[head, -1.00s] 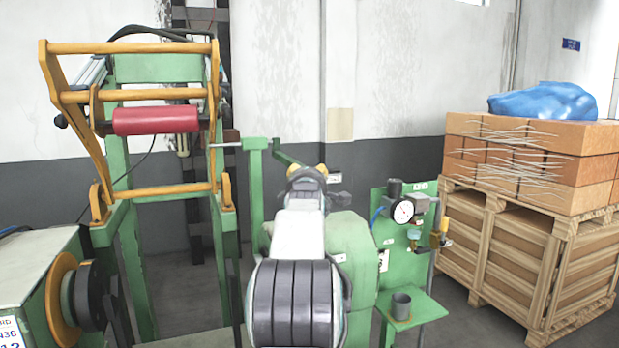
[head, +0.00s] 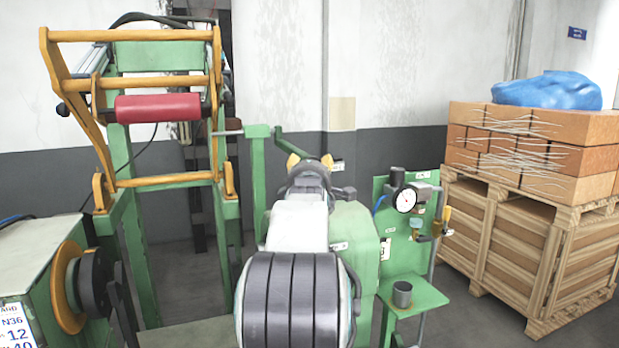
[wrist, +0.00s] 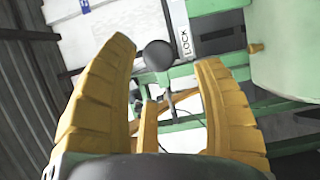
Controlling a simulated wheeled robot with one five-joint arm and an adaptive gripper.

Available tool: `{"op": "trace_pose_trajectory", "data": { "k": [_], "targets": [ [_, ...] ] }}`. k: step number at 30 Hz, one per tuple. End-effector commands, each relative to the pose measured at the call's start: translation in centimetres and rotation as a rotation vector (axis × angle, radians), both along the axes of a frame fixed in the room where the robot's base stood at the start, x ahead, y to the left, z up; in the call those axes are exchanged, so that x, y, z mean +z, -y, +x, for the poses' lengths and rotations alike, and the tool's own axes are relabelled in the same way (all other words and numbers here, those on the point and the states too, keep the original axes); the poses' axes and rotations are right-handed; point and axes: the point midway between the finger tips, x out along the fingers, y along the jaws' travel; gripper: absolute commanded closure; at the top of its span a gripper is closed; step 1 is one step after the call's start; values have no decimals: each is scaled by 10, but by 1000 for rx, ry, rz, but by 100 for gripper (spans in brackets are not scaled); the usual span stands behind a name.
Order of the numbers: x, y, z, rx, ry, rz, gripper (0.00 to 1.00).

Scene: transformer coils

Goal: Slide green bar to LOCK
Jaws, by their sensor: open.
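A green bar (head: 292,146) slants down to the right from a green post (head: 257,185) in the head view, and its lower end is hidden behind my gripper. My gripper (head: 311,161) has yellow fingers, spread apart and empty. In the wrist view, a dark round knob (wrist: 158,54) shows between and beyond the open fingers of my gripper (wrist: 165,50). I cannot tell whether it touches them. A white LOCK label (wrist: 186,42) is just right of the knob. Green rails (wrist: 212,72) run behind; which of them is the bar is unclear.
A green panel with a gauge (head: 406,200) and a shelf with a grey cup (head: 402,294) stand right of my arm. A green frame with an orange rack (head: 135,180) and red roller (head: 158,108) stands left. A wooden crate (head: 520,240) bears bricks (head: 540,160) at the right.

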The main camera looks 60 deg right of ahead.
Motion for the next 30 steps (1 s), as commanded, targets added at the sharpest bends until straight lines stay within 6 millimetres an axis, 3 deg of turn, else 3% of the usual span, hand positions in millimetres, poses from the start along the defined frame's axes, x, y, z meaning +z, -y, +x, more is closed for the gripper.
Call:
{"op": "trace_pose_trajectory", "data": {
  "k": [6, 15, 30],
  "targets": [
    [1, -30, -16, 1, 1, -2, 39],
    [1, -57, -30, 1, 0, -1, 39],
    [0, -64, -34, 1, 0, -1, 39]
  ]
}}
